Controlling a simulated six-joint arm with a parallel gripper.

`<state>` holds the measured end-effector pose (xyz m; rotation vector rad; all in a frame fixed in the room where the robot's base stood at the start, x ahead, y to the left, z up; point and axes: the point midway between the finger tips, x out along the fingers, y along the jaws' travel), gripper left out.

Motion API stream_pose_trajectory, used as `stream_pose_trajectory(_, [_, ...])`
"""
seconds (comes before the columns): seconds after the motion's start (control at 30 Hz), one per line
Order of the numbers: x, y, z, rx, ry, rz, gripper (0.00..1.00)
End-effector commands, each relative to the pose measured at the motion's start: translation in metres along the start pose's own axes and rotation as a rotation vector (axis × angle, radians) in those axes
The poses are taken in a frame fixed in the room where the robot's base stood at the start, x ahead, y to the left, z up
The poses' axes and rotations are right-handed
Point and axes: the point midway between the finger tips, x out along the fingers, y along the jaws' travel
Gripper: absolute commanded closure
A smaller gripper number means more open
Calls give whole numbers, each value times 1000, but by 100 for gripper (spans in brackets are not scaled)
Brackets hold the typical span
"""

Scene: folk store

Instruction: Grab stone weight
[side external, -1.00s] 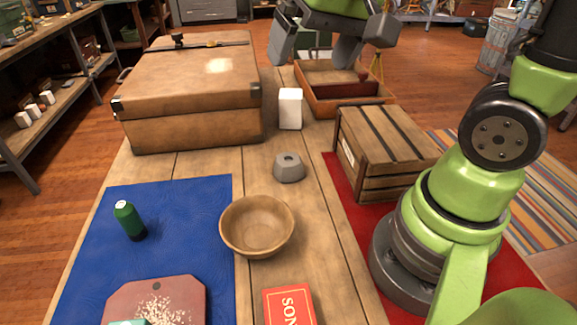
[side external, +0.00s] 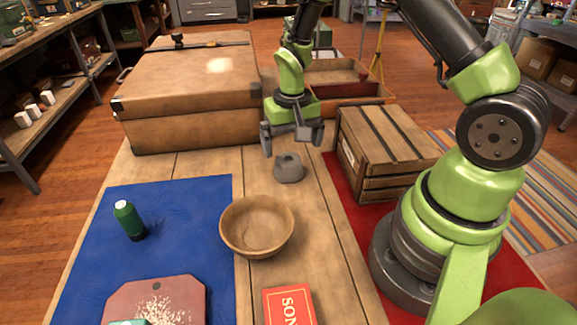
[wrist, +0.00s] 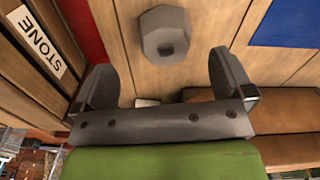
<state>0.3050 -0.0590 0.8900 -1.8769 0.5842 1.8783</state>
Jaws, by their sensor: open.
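The stone weight (side external: 288,169) is a small grey faceted block with a hole in its top. It stands on the bare wood of the table, behind the wooden bowl. It also shows in the wrist view (wrist: 165,36), at the top centre, beyond my fingertips. My gripper (side external: 291,145) points down, just behind and above the weight. In the wrist view its two fingers (wrist: 165,84) are spread wide with nothing between them, and the weight lies ahead of the gap.
A wooden crate (side external: 385,150) stands close on the right, and a large brown case (side external: 190,95) at the back left. A wooden bowl (side external: 257,226) is in front of the weight. Bare table surrounds the weight.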

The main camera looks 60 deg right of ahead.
Motion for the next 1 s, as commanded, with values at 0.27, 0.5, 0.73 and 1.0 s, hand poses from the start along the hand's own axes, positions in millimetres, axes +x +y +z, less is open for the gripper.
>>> stream_pose_trajectory(0.27, [34,-6,-3,-2,-3,1,1])
stream_pose_trajectory(0.5, [54,-6,-3,-1,0,-2,1])
stream_pose_trajectory(0.73, [53,-6,-3,-1,0,-2,12])
stream_pose_trajectory(1.0, [53,-6,-4,-1,1,-2,70])
